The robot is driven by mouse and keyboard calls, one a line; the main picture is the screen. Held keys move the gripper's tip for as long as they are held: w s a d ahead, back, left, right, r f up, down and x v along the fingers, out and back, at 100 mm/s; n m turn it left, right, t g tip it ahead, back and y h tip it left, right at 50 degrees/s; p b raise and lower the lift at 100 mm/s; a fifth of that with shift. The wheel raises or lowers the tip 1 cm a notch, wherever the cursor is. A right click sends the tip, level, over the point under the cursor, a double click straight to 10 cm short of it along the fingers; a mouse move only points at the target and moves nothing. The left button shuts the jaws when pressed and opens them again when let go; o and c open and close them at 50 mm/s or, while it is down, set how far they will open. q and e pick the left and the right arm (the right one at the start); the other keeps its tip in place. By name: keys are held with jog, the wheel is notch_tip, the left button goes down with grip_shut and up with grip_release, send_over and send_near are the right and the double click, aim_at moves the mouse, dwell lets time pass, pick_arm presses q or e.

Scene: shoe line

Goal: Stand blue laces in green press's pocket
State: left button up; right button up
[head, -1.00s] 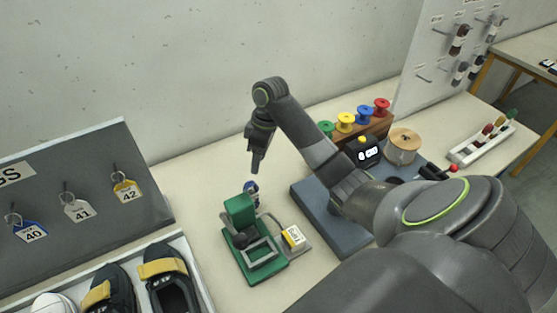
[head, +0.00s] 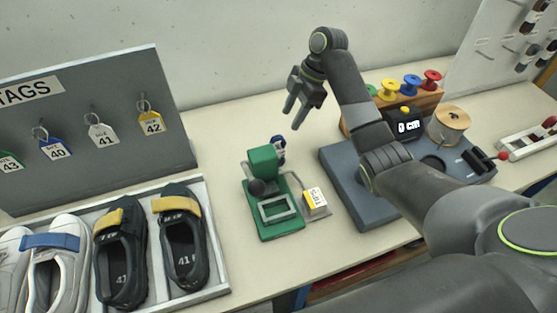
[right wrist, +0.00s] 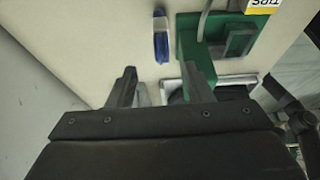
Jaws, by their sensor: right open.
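The green press (head: 276,222) stands on the table in the middle of the head view; part of it shows in the right wrist view (right wrist: 186,38). In the head view the laces (head: 280,146) show behind the press's head, partly hidden. I cannot tell whether they sit in a pocket. My right gripper (head: 293,119) is open and empty, above and behind the press; its fingers (right wrist: 160,70) point towards the laces, apart from them. My left gripper is out of view.
A yellow-labelled tips box (head: 315,200) stands right of the press. A grey-blue station (head: 350,190) with a display lies further right, under my arm. A shoe tray (head: 215,270) and a tag board (head: 170,90) are left. Coloured spools (head: 411,84) stand behind.

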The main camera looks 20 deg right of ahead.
jog(key=b, duration=0.3)
send_over(278, 147)
jog(key=d, duration=0.2)
notch_tip(278, 147, down, 6)
jog(key=shift+w+d+r, duration=0.1)
jog(key=shift+w+r, duration=0.05)
jog(key=shift+r, duration=0.1)
jog(key=shift+a+f+p, duration=0.35)
jog(key=shift+f+p, duration=0.05)
jog(key=shift+f, duration=0.25)
jog(key=shift+a+f, duration=0.15)
jog(key=shift+f, duration=0.25)
jog(key=p+x, duration=0.1)
jog(key=x, duration=0.2)
jog(key=shift+f+p, duration=0.35)
jog(key=shift+f, duration=0.05)
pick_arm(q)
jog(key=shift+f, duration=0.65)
pick_arm(e)
jog(key=shift+a+f, duration=0.1)
jog(key=shift+f, duration=0.35)
grip_shut()
jog(key=shift+r, duration=0.1)
